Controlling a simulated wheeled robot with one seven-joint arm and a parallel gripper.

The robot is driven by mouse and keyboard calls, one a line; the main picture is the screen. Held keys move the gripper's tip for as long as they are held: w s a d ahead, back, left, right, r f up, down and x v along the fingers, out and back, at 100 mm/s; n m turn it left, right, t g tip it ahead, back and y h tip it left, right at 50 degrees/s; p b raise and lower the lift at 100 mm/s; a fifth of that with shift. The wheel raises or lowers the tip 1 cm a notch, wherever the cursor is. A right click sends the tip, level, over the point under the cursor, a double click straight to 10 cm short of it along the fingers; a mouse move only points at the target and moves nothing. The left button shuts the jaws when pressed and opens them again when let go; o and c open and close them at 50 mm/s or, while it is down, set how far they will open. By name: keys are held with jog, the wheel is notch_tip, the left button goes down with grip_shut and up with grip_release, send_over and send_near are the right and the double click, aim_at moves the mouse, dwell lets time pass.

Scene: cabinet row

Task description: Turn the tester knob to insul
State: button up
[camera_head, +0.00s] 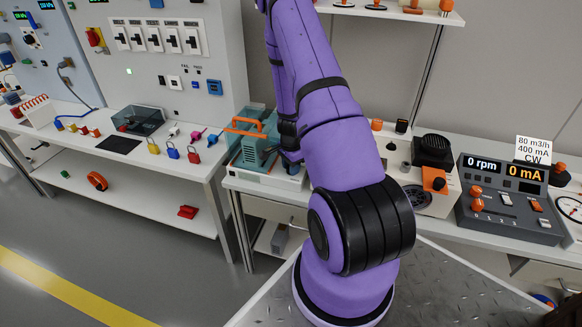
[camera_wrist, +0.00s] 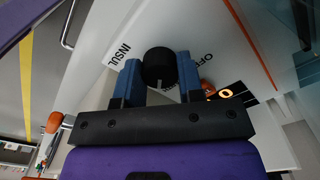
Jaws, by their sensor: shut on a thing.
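The tester's black round knob (camera_wrist: 157,67) shows in the wrist view on a white panel (camera_wrist: 172,22). The word INSUL (camera_wrist: 122,54) is printed left of it and OFF (camera_wrist: 207,58) to its right. My gripper (camera_wrist: 158,63) has its blue fingers on either side of the knob and is shut on it. A short pale mark shows at the knob's lower edge; its exact setting is hard to tell. In the head view my purple arm hides my gripper and the knob.
A teal unit with an orange handle (camera_head: 244,125) stands left of my arm on the bench. A grey console (camera_head: 508,205) with readouts of 0 rpm and 0 mA is at right. Padlocks (camera_head: 172,150) lie on the left bench. An orange display (camera_wrist: 228,93) is near the knob.

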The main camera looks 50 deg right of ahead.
dwell(0.4)
jog(key=o, duration=0.9)
jog(key=shift+r, duration=0.1)
notch_tip(320, 180, up, 11)
jog(key=shift+f, duration=0.2)
